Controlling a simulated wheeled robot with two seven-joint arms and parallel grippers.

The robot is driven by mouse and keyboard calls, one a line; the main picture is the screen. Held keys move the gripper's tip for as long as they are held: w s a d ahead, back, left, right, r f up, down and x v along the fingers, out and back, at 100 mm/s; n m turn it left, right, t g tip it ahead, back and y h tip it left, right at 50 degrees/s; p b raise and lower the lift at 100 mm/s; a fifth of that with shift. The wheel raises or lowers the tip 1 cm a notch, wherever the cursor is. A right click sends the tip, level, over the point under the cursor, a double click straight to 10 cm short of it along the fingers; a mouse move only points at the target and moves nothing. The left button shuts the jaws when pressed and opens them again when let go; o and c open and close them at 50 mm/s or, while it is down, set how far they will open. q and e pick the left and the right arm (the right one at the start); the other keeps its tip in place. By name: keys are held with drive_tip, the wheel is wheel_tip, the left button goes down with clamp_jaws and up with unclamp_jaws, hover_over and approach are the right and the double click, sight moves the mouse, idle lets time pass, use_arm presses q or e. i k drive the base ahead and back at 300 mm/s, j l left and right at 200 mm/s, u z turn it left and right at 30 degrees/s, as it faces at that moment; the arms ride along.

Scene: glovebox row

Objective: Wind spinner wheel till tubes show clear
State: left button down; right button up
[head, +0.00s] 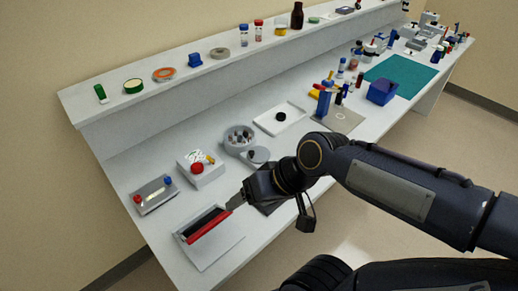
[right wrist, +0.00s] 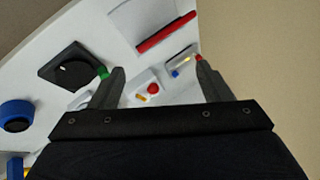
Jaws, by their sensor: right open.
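A round grey holder (head: 238,138) with several small tubes stands on the bench in the head view, with a round grey piece (head: 256,155) in front of it. I cannot tell for certain which part is the spinner wheel. My right gripper (head: 236,202) is above the bench's front part, right of the tray with the red bar. In the right wrist view its two fingers (right wrist: 161,82) are spread with nothing between them. That view also shows a dark square plate (right wrist: 52,72) with a round dark opening and a blue round part (right wrist: 15,108) at the left edge. My left gripper is out of view.
A white tray with a red bar (head: 210,226) lies near the front edge. A white box with a red knob (head: 197,168) and a small panel (head: 154,195) stand behind it. A blue bin (head: 382,92) is farther off. My right arm hides part of the bench.

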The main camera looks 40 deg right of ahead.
sight(258, 154)
drive_tip(key=l, duration=0.6)
drive_tip(key=k+l+u, duration=0.1)
drive_tip(key=l, duration=0.5)
drive_tip(key=k+l, duration=0.1)
drive_tip(key=l, duration=0.5)
drive_tip(key=i+l, duration=0.15)
drive_tip(key=l, duration=0.15)
drive_tip(key=i+l, duration=0.2)
drive_tip(key=l, duration=0.15)
drive_tip(key=j+u, duration=0.05)
